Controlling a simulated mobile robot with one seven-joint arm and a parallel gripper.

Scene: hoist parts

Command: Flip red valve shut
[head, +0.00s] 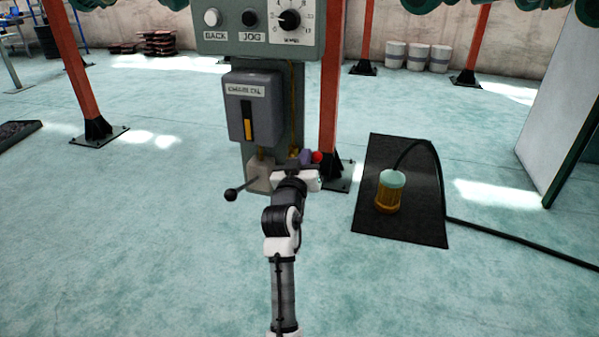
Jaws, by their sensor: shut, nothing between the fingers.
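A small red round knob (317,157), which looks like the red valve's handle, shows low on the front of the grey-green control post (256,150). A purple-grey part (305,157) sits right beside it on the left. My gripper (313,180) is at the foot of the post, just below the red knob in the picture. Its fingers are tiny and mostly hidden by the white hand; they hold nothing. I cannot tell whether they touch the valve. My wrist covers the lower part of the valve and its pipe.
A lever with a black ball (231,195) sticks out left of my wrist. A grey box with a yellow slot (254,106) hangs above. Red columns (332,90) stand nearby. Front floor is clear.

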